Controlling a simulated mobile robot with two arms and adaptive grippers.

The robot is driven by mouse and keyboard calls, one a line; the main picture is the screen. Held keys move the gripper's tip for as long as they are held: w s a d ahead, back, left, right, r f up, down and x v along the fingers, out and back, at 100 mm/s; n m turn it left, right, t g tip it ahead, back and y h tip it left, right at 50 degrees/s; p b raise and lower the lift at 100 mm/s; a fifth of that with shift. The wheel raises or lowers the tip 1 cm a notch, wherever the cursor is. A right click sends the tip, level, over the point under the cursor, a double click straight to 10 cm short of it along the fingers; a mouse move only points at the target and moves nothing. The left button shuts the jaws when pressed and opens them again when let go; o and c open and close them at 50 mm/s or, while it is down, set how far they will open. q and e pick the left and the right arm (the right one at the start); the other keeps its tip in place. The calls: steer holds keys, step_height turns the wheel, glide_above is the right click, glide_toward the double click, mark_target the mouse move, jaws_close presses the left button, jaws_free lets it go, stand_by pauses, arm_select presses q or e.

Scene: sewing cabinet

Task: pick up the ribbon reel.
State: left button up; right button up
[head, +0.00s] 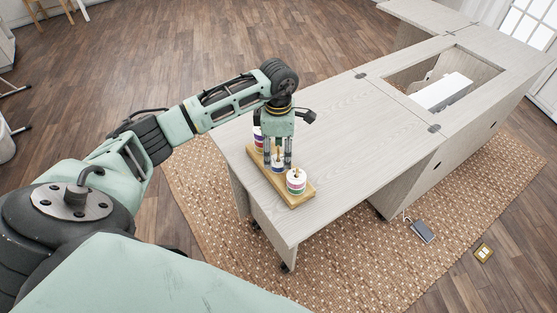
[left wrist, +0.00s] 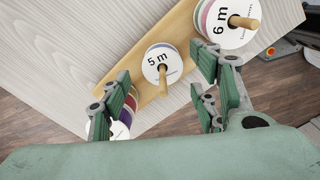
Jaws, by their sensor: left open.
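Three ribbon reels stand on pegs of a wooden holder (head: 303,198) at the near left end of the cabinet top. The near reel (head: 296,184) is white with coloured bands; the far reel (head: 258,140) is partly hidden by my gripper. The middle reel (head: 277,166) is under my left gripper (head: 281,159), which points down. In the left wrist view the open fingers flank the middle reel, marked "5 m" (left wrist: 153,60), with no clear contact. The "6 m" reel (left wrist: 211,28) is beyond the right fingers. A purple and red reel (left wrist: 122,127) is partly hidden behind the left fingers.
The pale wood cabinet top (head: 340,125) is clear right of the holder. Farther back, a white machine (head: 443,92) sits in a recessed opening. A foot pedal (head: 422,231) lies on the woven rug (head: 350,260).

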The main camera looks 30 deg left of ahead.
mark_target(278, 164)
arm_select(q)
step_height(278, 164, down, 2)
steer(key=shift+f, duration=0.2)
steer(key=shift+w+f, duration=0.1)
steer(key=shift+f, duration=0.15)
steer(key=c, duration=1)
arm_select(e)
steer(key=shift+w+d+r, duration=0.15)
steer(key=shift+w+r, duration=0.3)
steer(key=shift+w, duration=0.25)
